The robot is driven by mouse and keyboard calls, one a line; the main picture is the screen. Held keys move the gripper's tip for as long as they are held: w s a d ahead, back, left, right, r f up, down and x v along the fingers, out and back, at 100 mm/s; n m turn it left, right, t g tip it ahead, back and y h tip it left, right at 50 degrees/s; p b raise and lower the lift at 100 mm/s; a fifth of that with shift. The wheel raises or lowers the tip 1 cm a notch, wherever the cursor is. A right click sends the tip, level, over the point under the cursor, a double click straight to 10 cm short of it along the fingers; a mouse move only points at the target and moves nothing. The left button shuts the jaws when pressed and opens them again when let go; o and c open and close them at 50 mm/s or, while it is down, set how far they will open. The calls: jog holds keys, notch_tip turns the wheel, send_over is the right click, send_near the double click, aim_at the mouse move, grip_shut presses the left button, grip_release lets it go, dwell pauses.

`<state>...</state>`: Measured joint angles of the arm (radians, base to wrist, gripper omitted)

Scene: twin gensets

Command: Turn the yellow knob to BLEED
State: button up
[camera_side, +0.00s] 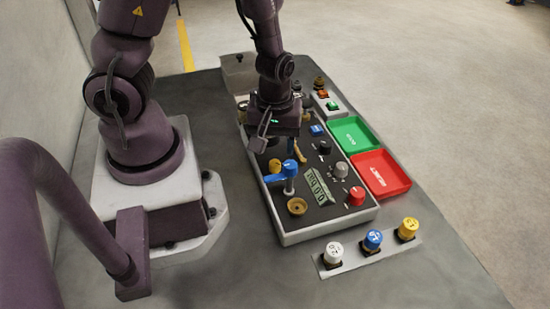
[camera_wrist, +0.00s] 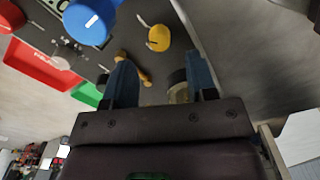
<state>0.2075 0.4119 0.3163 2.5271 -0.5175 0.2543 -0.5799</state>
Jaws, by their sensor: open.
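The yellow knob (camera_side: 274,165) sits on the dark control panel (camera_side: 325,212), beside a blue lever handle (camera_side: 281,176). In the wrist view the yellow knob (camera_wrist: 159,38) shows beyond the fingertips, with a small pale mark on its top. The blue handle (camera_wrist: 90,22) is to its left there. My gripper (camera_side: 270,143) is above the panel, behind the knob in the side view. In the wrist view my gripper (camera_wrist: 160,72) has its two fingers apart with nothing held between them. The fingers are clear of the knob. The BLEED marking is not readable.
A brass lever (camera_wrist: 132,66) lies near the left finger. A red knob (camera_side: 356,196), a grey knob (camera_side: 341,170) and a black knob (camera_side: 325,147) stand on the panel. A green tray (camera_side: 352,148) and red tray (camera_side: 388,184) are alongside. Capped pieces (camera_side: 373,240) stand in front.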

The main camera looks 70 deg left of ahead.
aim_at(275, 163)
jog(key=shift+f, duration=2.5)
